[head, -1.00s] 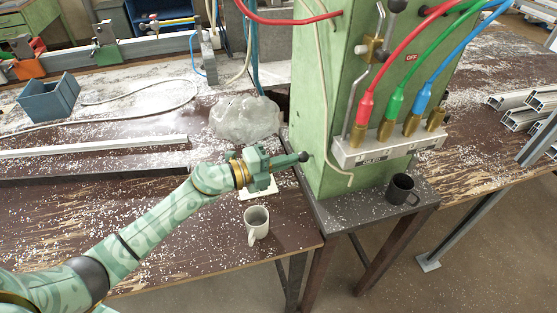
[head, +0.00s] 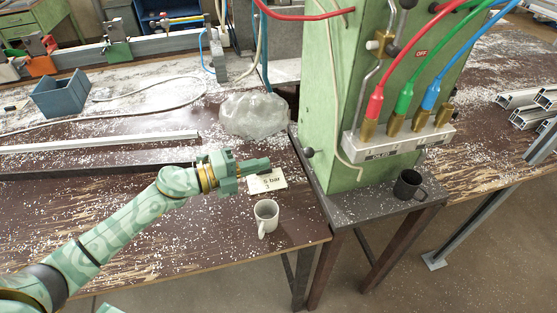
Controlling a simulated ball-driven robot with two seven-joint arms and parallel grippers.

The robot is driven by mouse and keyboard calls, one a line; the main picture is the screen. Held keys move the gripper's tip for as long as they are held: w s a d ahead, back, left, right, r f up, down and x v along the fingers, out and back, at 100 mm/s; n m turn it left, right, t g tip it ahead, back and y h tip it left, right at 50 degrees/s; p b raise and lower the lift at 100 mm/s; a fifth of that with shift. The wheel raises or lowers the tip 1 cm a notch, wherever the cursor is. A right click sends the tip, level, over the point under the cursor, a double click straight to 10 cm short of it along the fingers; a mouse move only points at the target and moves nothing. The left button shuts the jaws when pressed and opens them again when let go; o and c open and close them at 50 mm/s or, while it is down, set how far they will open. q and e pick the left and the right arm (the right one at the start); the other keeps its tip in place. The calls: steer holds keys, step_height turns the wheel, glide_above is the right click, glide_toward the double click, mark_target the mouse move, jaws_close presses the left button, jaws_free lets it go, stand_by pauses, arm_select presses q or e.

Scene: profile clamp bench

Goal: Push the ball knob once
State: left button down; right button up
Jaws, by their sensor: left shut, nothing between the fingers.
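A small black ball knob (head: 308,152) sticks out from the left side of the green cabinet (head: 345,130), low down near the bench top. My left gripper (head: 266,164) is shut and empty. It points right toward the knob, with a clear gap between its fingertips and the knob. It hovers over the bench beside a small white card marked "5 bar" (head: 272,182), part of which it hides. More dark ball ends show higher up, on the cabinet's valve lever (head: 391,50) and at its top edge (head: 407,3). My right gripper is not in view.
A white mug (head: 266,215) stands just below my left gripper. A translucent crumpled bag (head: 254,115) lies behind it. A black mug (head: 407,186) stands at the cabinet's foot. Red, green and blue hoses plug into a manifold (head: 400,141). A blue bin (head: 61,93) and metal profiles lie left.

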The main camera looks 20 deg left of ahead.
arm_select(q)
steer(key=v, duration=0.3)
steer(key=shift+s+a, duration=0.25)
steer(key=shift+s, duration=0.1)
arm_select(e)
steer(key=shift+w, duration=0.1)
arm_select(q)
steer(key=shift+r, duration=0.1)
stand_by(1.3)
steer(key=shift+s, duration=0.1)
